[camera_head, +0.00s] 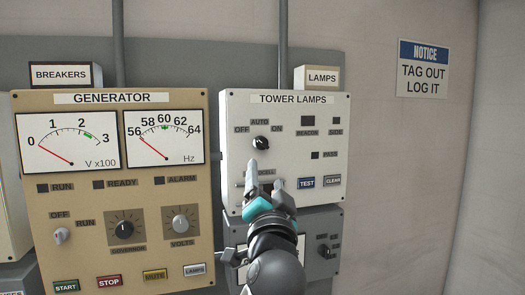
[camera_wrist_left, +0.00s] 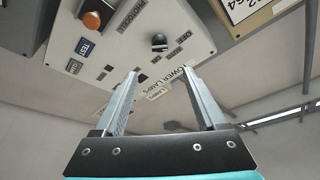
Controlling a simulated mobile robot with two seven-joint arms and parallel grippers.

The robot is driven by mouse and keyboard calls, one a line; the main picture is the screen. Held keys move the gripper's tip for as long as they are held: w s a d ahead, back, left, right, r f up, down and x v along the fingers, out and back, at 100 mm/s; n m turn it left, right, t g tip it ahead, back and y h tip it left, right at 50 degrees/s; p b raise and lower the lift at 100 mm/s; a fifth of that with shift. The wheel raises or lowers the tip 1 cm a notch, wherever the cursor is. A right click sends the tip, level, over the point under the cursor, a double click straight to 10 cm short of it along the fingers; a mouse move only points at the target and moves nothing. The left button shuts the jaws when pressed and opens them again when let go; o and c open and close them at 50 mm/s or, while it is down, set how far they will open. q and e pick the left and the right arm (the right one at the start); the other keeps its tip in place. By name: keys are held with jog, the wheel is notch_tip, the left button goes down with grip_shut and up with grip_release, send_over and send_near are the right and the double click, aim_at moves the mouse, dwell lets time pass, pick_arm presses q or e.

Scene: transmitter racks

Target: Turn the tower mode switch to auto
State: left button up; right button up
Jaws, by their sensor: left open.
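The tower mode switch (camera_head: 261,143) is a small black rotary knob on the white TOWER LAMPS panel (camera_head: 228,118). OFF, AUTO and ON are printed around its top. Its exact pointing is too small to read. My left gripper (camera_head: 265,176) is open and empty, just below the knob in the head view, its fingers pointing up toward the panel. In the left wrist view the knob (camera_wrist_left: 159,43) shows beyond the gap between the two spread fingertips (camera_wrist_left: 162,74), apart from them. My gripper and arm cover part of the panel's lower area. My right gripper is not in view.
The TEST (camera_head: 307,183) and CLEAR (camera_head: 333,181) buttons sit to the right of my gripper. The tan GENERATOR panel (camera_head: 85,171) with two dials stands to the left. A grey box (camera_head: 323,222) is below. The wall at right is bare except for a notice (camera_head: 423,69).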

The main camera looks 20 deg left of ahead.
aim_at(262, 145)
pick_arm(q)
jog(key=p+x, duration=0.3)
jog(key=x, duration=1.1)
jog(key=shift+w+a, duration=0.2)
jog(key=shift+w, duration=0.1)
jog(key=shift+c, duration=0.3)
grip_shut()
